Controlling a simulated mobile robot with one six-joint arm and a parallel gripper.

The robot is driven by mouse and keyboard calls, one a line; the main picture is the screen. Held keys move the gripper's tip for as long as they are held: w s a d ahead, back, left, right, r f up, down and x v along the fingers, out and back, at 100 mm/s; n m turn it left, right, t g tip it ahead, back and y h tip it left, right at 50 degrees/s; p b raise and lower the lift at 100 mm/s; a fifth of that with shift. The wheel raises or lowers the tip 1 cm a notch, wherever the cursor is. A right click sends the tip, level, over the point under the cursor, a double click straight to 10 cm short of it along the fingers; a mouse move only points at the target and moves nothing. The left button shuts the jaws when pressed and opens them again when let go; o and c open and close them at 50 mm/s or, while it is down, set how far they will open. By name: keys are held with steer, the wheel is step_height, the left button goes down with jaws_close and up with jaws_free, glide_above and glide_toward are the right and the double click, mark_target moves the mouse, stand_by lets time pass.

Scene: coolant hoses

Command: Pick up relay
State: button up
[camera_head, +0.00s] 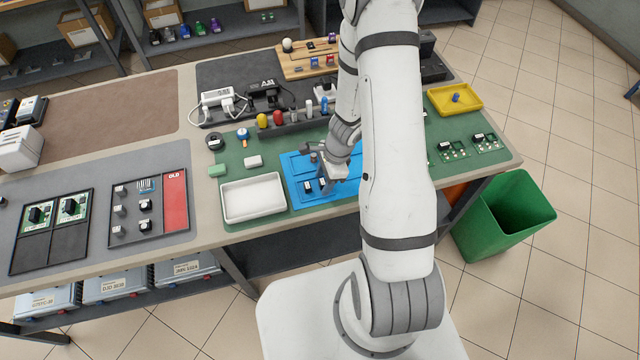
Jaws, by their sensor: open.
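My arm hides the tray's right part.
A white empty tray (253,216) lies left of the blue tray. Behind stands a dark rack (290,127) with coloured handles. Right of my arm are green boards (453,155) and a yellow tray (438,97). A green bin (535,205) stands on the floor.

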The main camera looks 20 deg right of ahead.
steer(key=shift+c, duration=0.2)
jaws_close()
